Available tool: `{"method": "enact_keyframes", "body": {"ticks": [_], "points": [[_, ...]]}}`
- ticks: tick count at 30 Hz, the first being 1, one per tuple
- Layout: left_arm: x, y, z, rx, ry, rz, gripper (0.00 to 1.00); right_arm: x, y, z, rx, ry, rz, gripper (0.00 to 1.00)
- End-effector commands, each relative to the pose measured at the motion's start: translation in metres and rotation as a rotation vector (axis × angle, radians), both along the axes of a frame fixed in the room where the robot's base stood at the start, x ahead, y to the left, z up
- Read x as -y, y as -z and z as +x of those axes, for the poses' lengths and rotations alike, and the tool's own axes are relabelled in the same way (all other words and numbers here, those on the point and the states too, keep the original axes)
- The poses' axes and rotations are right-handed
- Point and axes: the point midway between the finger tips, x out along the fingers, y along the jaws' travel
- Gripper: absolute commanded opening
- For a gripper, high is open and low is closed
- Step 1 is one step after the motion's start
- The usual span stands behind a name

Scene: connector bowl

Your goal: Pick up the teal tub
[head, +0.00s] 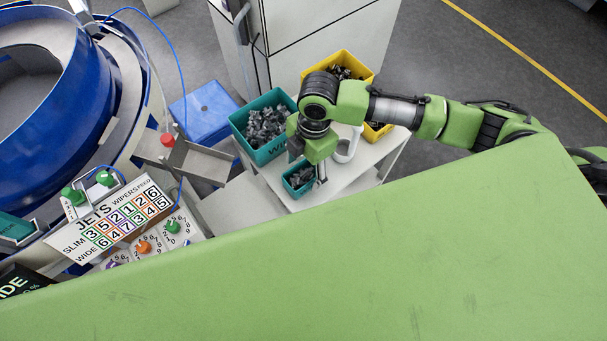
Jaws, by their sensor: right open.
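A small teal tub (291,190) with dark grey parts in it stands on the white table top. The gripper's body hides part of both teal containers. My left gripper is not in view.
A yellow bin (364,71) with dark parts stands behind my right arm. A white cup-like thing (350,140) stands close to the gripper's right. The white table top (350,185) is bare at the front right. A blue box (203,112) and blue bowl feeder (75,110) are left.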

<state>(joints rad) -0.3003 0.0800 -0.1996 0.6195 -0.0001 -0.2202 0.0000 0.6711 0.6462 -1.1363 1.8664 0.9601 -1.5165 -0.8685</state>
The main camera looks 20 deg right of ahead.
Motion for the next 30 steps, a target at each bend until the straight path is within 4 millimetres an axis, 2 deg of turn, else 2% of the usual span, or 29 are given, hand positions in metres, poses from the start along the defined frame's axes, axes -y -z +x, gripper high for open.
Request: {"method": "enact_keyframes", "body": {"ticks": [6,13,18,30], "points": [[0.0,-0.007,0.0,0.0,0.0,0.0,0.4,-0.002,0.021,-0.001,0.0,-0.001,0.0,0.61],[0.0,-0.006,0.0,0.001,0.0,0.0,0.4,-0.002,0.023,-0.001,0.001,-0.001,-0.001,0.61],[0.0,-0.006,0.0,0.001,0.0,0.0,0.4,-0.002,0.023,-0.001,0.001,-0.001,-0.001,0.19],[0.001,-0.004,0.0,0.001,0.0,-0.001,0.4,-0.003,0.02,0.0,0.003,-0.001,0.001,0.19]]}}
